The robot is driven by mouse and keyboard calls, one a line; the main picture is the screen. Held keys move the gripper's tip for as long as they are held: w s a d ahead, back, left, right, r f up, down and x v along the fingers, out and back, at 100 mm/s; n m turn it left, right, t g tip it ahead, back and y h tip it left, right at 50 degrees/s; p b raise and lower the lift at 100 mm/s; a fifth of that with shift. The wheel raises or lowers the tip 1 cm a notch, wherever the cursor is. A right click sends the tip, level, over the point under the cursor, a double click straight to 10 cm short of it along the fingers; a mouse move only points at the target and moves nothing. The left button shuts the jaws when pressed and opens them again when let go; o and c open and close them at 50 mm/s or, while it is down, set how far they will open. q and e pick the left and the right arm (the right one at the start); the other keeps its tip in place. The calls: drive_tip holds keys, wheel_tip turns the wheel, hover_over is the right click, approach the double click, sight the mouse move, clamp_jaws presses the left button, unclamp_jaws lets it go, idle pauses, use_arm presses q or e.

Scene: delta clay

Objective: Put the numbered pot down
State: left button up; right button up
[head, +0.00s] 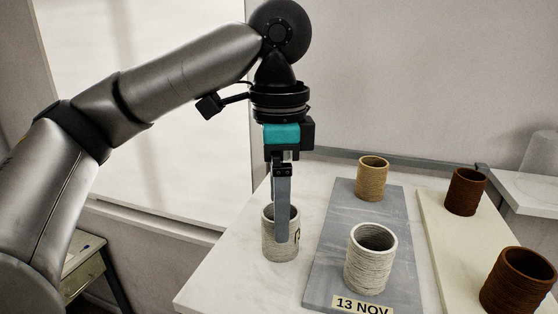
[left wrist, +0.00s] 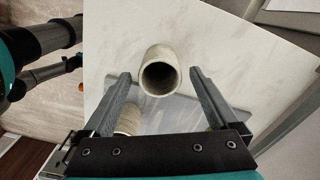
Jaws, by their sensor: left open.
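The numbered pot (head: 269,247) is a grey-beige ribbed cylinder with a dark mark partly showing on its right side. It stands upright on the white marble table (head: 222,277), left of the grey board. My left gripper (head: 283,238) points down at it, with one finger in front of the pot and the other hidden. In the left wrist view the open jaws (left wrist: 161,76) have the pot (left wrist: 160,56) between them, its dark mouth facing the camera, with gaps on both sides. My right gripper is not in view.
The grey board (head: 325,255), labelled "13 NOV", holds a pale grey pot (head: 368,270) and a tan pot (head: 371,182). A cream board (head: 443,240) to the right holds two dark brown pots (head: 466,194).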

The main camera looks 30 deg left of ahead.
use_arm(q)
wheel_tip(320, 180, up, 9)
idle(0.5)
idle(0.3)
